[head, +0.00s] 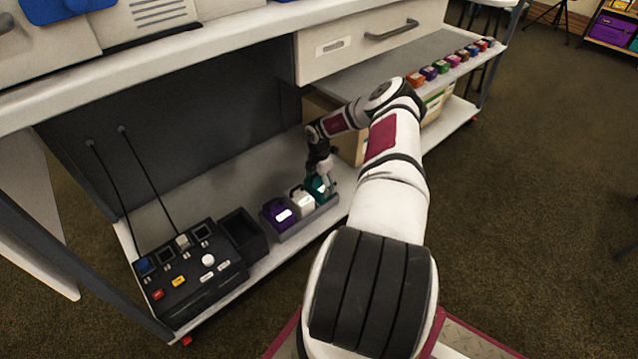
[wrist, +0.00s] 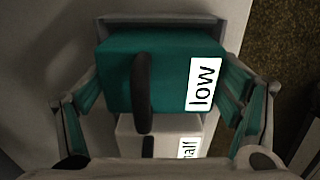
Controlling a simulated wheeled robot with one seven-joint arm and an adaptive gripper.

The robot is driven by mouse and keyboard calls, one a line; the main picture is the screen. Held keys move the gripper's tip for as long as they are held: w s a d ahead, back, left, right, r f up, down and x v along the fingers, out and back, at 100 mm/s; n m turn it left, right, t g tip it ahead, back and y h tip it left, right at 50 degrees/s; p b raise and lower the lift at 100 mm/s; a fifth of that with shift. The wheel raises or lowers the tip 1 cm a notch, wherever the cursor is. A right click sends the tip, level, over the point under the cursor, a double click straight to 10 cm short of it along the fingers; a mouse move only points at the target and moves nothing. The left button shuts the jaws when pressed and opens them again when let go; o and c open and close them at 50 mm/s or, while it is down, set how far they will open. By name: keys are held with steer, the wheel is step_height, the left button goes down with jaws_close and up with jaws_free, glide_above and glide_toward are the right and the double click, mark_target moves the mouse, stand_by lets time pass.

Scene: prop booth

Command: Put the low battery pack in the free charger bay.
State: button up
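The teal low battery pack (wrist: 120,75) has a dark handle and a white label reading "low"; it stands at the right end of a grey tray (head: 290,232) on the lower shelf. My gripper (head: 323,178) is down at it, with one finger on each side of the pack in the wrist view (wrist: 163,95). I cannot tell whether the fingers press on it. A white pack (head: 303,203) with a partly hidden label and a purple pack (head: 276,213) stand beside it. The black charger (head: 200,292) is at the left; I cannot make out which bay is free.
An open black box (head: 240,236) stands between charger and tray. Two black cables (head: 150,183) run down to the charger. The worktop (head: 190,45) and a drawer (head: 360,42) overhang the shelf. Several small coloured blocks line the right-hand shelf (head: 395,70).

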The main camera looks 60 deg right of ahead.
steer(key=shift+o, duration=1.2)
step_height(320, 180, up, 8)
steer(key=shift+f, duration=0.25)
steer(key=shift+d, duration=0.1)
